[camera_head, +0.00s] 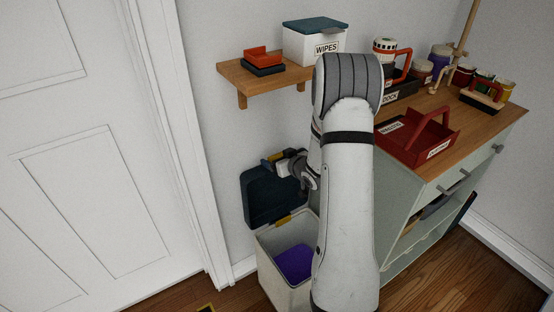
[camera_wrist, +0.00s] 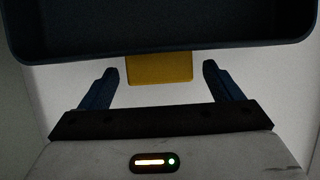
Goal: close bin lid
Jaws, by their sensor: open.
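The bin (camera_head: 284,262) is a pale box on the floor with something purple inside. Its dark blue lid (camera_head: 268,203) stands open, raised at the back of the bin against the wall. A yellow tab (camera_head: 272,157) is at the lid's top edge, and another yellow piece shows by the bin's rim. In the wrist view the lid (camera_wrist: 160,50) spans the top and its yellow tab (camera_wrist: 159,69) hangs between the fingertips. My gripper (camera_wrist: 157,75) is open, its two blue fingers apart on either side of the tab. My arm hides the bin's right side.
A wooden shelf (camera_head: 247,78) with a wipes box (camera_head: 313,45) and stacked trays is above the lid. A cabinet (camera_head: 470,135) with a red caddy (camera_head: 418,140) and several items stands at right. A white door (camera_head: 85,150) is at left.

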